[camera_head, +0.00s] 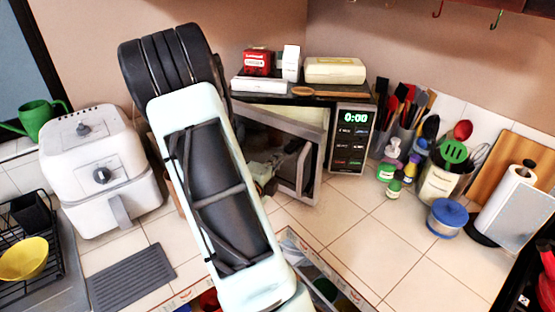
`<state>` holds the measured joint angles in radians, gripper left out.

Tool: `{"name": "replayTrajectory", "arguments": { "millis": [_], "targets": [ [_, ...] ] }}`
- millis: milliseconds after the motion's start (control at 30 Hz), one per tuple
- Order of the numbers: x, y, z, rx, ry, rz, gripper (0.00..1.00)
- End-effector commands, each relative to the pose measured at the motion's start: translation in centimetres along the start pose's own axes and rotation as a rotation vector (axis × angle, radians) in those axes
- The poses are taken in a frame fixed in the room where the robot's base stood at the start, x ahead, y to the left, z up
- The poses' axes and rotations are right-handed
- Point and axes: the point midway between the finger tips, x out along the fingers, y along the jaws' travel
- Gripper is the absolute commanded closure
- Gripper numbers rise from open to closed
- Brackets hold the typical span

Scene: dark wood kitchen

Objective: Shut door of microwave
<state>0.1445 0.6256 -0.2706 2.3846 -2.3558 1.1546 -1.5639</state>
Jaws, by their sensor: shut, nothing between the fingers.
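The microwave (349,140) stands on the counter against the back wall, its lit control panel at its right side. Its door (312,179) is open, swung out toward me, with its free edge and handle standing clear of the front. My arm crosses the middle of the view and hides the hinge side and part of the door. My gripper (265,174) is partly visible just right of my arm, low beside the door's panel. Its fingers are shut and empty. I cannot tell whether it touches the door.
Boxes and a wooden spoon (318,92) lie on top of the microwave. A white air fryer (100,170) stands at the left. Small bottles (393,187), utensil holders (439,186) and a blue-lidded tub (445,217) stand at the right. An open drawer (325,285) is below the counter edge. Tiles before the microwave are clear.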

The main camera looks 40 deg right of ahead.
Motion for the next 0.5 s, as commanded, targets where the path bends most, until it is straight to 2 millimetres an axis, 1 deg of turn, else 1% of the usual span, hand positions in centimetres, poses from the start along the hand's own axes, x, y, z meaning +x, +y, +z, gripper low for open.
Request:
{"name": "replayTrajectory", "arguments": {
  "millis": [167, 500],
  "targets": [
    [0.8, -0.2, 0.0, 0.001, 0.002, -0.001, 1.00],
    [3.2, -0.6, -0.1, 0.000, 0.001, 0.000, 1.00]
  ]
}}
